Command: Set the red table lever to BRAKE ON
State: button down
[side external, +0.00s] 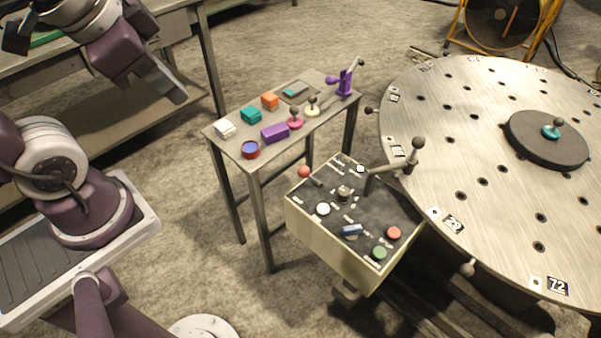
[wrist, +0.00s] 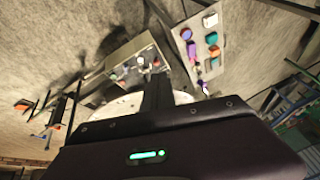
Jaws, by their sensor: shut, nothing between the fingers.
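The red table lever (side external: 304,171) is a red ball on a short dark rod at the back left edge of the control box (side external: 330,240). The rod leans left, and the ball sticks out past the edge. The small labels by it are too small to read, so its marked setting cannot be told. My gripper (side external: 178,94) is up at the top left, well apart from the box and lever, and shut with nothing held. In the wrist view my gripper (wrist: 157,82) points toward the box (wrist: 130,52), but the red lever cannot be picked out there.
The box top also has a dark-knobbed lever (side external: 417,144), a red button (side external: 394,233), a green button (side external: 379,253) and a blue switch (side external: 351,230). A narrow table (side external: 222,143) with several coloured parts stands behind. A large round metal table (side external: 480,130) is at right.

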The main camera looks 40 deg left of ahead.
jog(key=w+a+f+m+g, duration=0.1)
jog(key=w+f+m+g, duration=0.1)
jog(key=w+f+m, duration=0.95)
jog(key=w+d+f+m+g+h, duration=0.1)
jog(key=w+d+f+m, duration=0.1)
jog(key=f+m, duration=0.5)
jog(key=w+d+f+m+g+h, duration=0.1)
jog(key=w+d+f+m, duration=0.2)
jog(key=f+m, duration=0.4)
jog(key=shift+w+f+m+h, duration=0.25)
jog(key=shift+w+m+h, duration=0.05)
jog(key=shift+m, duration=0.75)
